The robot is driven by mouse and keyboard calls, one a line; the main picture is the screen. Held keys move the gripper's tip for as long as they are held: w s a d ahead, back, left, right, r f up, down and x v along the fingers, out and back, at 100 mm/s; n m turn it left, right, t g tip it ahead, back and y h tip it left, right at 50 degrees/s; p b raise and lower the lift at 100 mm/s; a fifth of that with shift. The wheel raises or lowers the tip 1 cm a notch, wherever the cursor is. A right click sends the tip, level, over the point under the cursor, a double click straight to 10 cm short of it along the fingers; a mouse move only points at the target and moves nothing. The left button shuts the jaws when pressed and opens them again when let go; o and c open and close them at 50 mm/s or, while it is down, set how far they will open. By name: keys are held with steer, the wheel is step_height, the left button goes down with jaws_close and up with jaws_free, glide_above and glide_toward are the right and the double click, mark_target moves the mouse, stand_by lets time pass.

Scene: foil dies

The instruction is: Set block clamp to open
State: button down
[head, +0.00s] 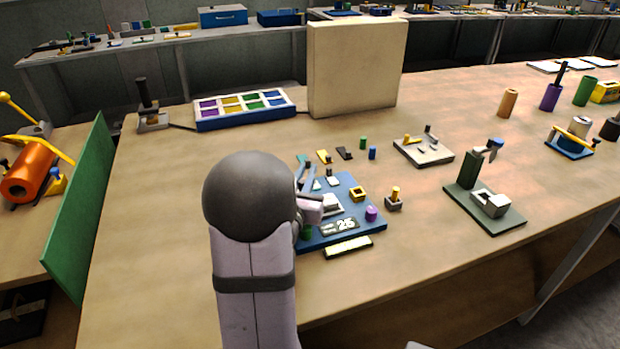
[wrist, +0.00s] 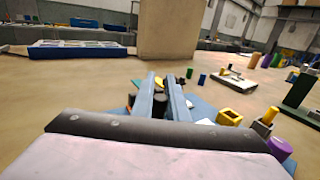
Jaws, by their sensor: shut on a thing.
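The blue board (head: 315,241) lies on the bench with a white plate marked 25, a yellow square ring (head: 358,194) and a purple cylinder (head: 371,213) on it. My gripper (head: 307,172) is low over its left part. In the wrist view my gripper's (wrist: 165,92) two blue-grey fingers are close together around a dark upright part (wrist: 160,104). This looks like a handle on the board, but I cannot tell whether it is the block clamp's. My arm and fingers hide that part of the board, so the clamp's position cannot be read.
A dark green stand (head: 484,215) with a clamp-like head is on the right. A pale plate (head: 423,150) with small parts lies behind the board. A large beige panel (head: 356,70) and a tray of coloured squares (head: 245,108) stand at the back. The front right bench is clear.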

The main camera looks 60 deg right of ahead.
mark_target(301, 187)
stand_by(0.4)
steer(key=c, duration=1.7)
jaws_free()
steer(key=shift+c, duration=0.2)
steer(key=shift+v, duration=0.95)
steer(key=shift+a+f+b, duration=0.15)
steer(key=shift+a+b, duration=0.2)
steer(key=shift+b, duration=0.35)
steer(key=b, duration=0.3)
steer(key=shift+s+a, duration=0.1)
steer(key=shift+a, duration=0.2)
steer(key=b+v, duration=0.1)
steer(key=b, duration=0.3)
steer(key=shift+s+a+f+b, duration=0.1)
steer(key=shift+a+b, duration=0.3)
steer(key=shift+r+b+v, duration=0.25)
steer(key=shift+b+v, duration=0.9)
steer(key=shift+b, duration=0.2)
